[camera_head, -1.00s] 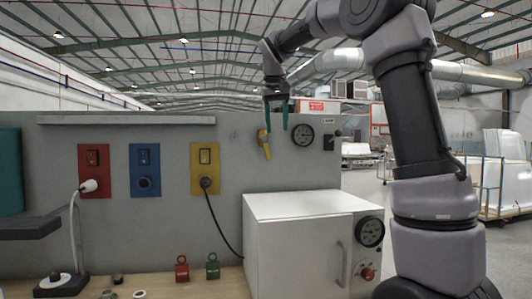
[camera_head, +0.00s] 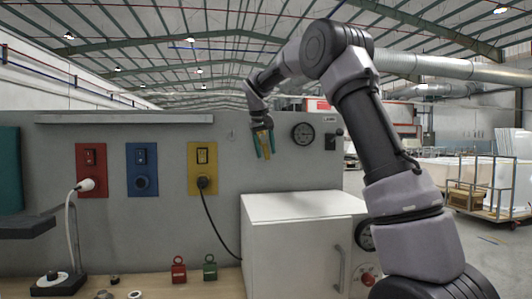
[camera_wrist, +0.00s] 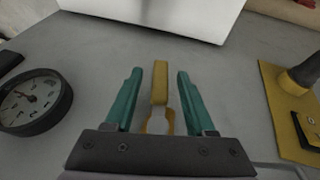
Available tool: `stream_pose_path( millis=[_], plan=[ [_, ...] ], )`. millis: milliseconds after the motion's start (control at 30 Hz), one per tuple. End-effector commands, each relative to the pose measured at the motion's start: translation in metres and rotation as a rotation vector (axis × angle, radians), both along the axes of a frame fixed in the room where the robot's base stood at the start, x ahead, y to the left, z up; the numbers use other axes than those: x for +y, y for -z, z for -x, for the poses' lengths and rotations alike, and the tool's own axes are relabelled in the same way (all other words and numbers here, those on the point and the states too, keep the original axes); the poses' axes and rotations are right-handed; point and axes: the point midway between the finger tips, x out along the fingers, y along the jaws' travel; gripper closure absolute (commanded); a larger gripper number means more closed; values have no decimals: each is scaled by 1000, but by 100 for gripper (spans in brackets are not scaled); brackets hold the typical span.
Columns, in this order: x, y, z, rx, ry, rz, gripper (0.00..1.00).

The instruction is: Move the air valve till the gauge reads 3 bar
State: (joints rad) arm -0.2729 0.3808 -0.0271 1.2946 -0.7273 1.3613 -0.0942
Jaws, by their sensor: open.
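The yellow air valve lever (camera_head: 265,146) is on the grey wall panel, and it also shows in the wrist view (camera_wrist: 160,84). The round gauge (camera_head: 303,133) is just right of it in the head view and at the left in the wrist view (camera_wrist: 32,100). Its reading is too small to tell. My gripper (camera_head: 264,153) has green fingers and is open, with one finger on each side of the lever. In the wrist view my gripper (camera_wrist: 160,82) shows gaps between the lever and both fingers.
A white cabinet (camera_head: 290,208) stands below the valve, with its own gauge (camera_head: 365,236) partly hidden by my arm. A yellow socket plate (camera_head: 202,157) with a plugged cable is left of the valve. A black switch (camera_head: 334,138) is right of the gauge.

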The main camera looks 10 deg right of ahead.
Motion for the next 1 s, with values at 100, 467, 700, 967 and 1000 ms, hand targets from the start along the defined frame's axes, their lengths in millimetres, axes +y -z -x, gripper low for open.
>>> stream_pose_path(
  millis=[100, 467, 700, 967, 1000],
  plan=[
    [-2, 7, -3, 0, 0, 0, 45],
    [-2, 9, -4, -1, -1, -1, 64],
    [-2, 9, -4, -1, -1, -1, 100],
    [-2, 9, -4, -1, -1, -1, 100],
    [-2, 9, -4, -1, -1, -1, 100]
  ],
)
